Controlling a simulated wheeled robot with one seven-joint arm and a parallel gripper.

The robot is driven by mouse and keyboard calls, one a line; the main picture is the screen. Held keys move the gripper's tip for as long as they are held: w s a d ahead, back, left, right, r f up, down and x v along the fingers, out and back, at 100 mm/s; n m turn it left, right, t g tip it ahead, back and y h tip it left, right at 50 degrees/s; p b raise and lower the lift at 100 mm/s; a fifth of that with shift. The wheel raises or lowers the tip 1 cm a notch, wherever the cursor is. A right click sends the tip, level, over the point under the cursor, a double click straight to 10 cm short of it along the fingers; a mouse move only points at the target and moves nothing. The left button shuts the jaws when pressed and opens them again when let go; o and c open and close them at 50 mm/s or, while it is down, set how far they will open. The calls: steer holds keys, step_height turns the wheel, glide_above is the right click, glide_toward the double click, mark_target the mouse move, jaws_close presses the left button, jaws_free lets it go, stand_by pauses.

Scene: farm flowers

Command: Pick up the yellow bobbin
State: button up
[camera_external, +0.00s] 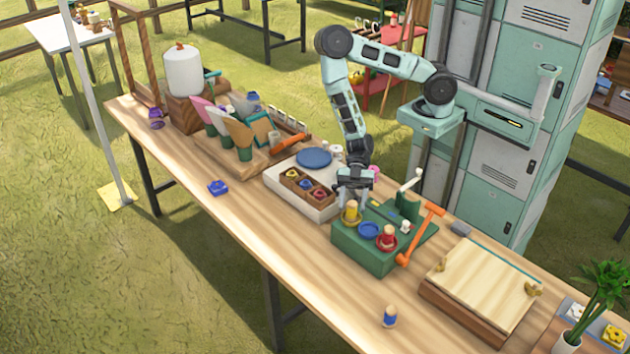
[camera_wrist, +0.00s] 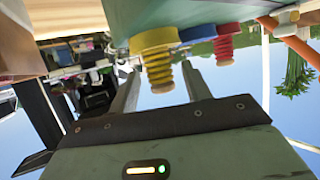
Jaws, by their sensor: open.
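The yellow bobbin (camera_external: 351,212) stands upright on the left part of the green stand (camera_external: 352,249). A blue dish (camera_external: 369,230) and a red bobbin (camera_external: 387,238) are beside it on the stand. My gripper (camera_external: 353,194) is just behind and above the yellow bobbin, its fingers partly hidden. In the wrist view, which is upside down, the yellow bobbin (camera_wrist: 158,70) appears between the two open fingers of my gripper (camera_wrist: 161,72). Nothing is held. I cannot tell whether either finger touches it. The red bobbin (camera_wrist: 223,48) shows to the right there.
A wooden tray (camera_external: 304,188) with small coloured pieces lies left of the stand. A wooden press board (camera_external: 480,285) is further right. A blue peg figure (camera_external: 390,316) stands near the front edge. The front left tabletop is mostly clear.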

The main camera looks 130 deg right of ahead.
mark_target(352, 211)
steer(key=shift+x, duration=1.25)
steer(key=c, duration=1)
steer(key=shift+r, duration=0.1)
steer(key=shift+c, duration=0.2)
